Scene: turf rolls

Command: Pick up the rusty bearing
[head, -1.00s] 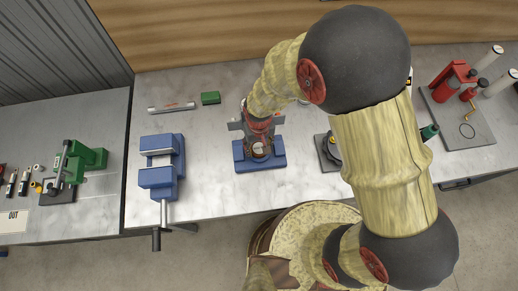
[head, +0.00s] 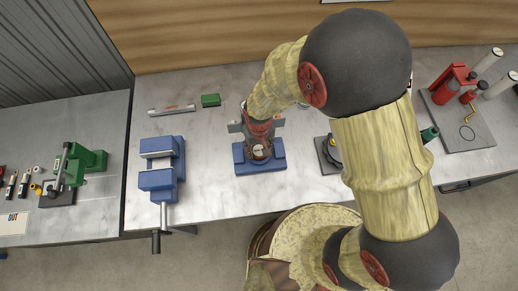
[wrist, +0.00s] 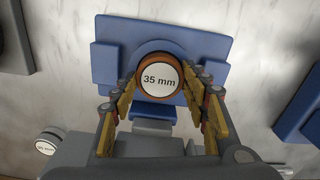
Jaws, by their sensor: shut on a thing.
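The rusty bearing (wrist: 160,78) shows in the wrist view as a round piece with an orange-brown rim and a white face reading "35 mm". It sits at a blue fixture (wrist: 200,47). My gripper (wrist: 161,87) has its yellow-padded fingers on both sides of the bearing and is shut on it. In the head view my gripper (head: 260,146) points down over the blue fixture (head: 273,162), and the bearing is small and partly hidden there. I cannot tell whether it is clear of the fixture.
A blue vise (head: 158,180) stands to the left of the fixture on the grey bench (head: 215,195). A green block (head: 211,100) lies behind. A dark-based device (head: 327,155) is close on the right. Another round labelled piece (wrist: 46,147) shows in the wrist view.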

